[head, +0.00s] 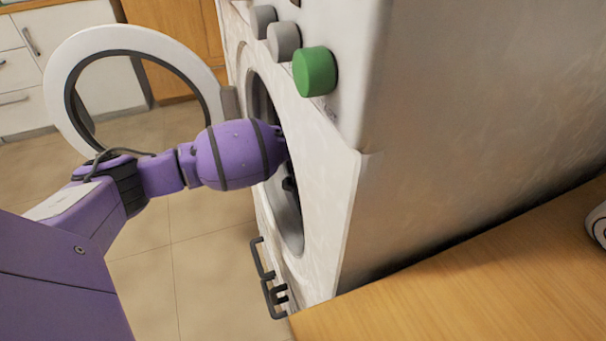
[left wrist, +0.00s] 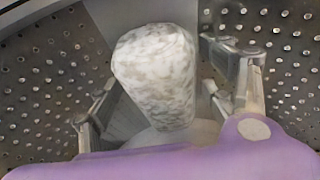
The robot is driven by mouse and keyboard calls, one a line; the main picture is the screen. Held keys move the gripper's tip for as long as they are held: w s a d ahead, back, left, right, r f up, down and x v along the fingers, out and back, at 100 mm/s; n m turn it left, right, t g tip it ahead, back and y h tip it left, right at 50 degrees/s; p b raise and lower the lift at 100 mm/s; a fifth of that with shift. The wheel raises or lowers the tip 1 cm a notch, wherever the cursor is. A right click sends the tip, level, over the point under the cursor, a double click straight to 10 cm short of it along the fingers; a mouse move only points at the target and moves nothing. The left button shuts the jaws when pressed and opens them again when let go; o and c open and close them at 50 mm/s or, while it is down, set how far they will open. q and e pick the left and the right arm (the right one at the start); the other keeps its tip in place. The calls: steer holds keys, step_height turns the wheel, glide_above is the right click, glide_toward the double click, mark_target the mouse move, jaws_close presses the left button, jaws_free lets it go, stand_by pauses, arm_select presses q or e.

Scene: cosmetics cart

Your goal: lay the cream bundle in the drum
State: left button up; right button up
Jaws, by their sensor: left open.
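The cream bundle (left wrist: 155,75), a whitish, mottled, rounded shape, is inside the drum (left wrist: 55,80) in the left wrist view. The drum has grey metal walls full of small holes. My left gripper (left wrist: 162,100) is open, with one finger on each side of the bundle; I see gaps beside it. In the head view my purple left arm reaches through the round opening of the white washing machine (head: 330,200), and the left gripper (head: 288,184) is mostly hidden inside. The bundle is hidden there. My right gripper is not in view.
The round washer door (head: 88,45) stands open to the left, behind my left arm. Tiled floor (head: 205,265) lies open below the arm.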

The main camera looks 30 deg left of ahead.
arm_select(q)
steer(key=shift+w+r, duration=0.1)
steer(key=shift+r, duration=0.05)
steer(key=p+v, duration=0.2)
steer(key=v, duration=0.4)
steer(key=shift+r, duration=0.25)
steer(key=shift+s+a+r, duration=0.15)
steer(key=shift+s+r, duration=0.2)
steer(key=shift+r, duration=0.05)
steer(key=shift+s+a, duration=0.1)
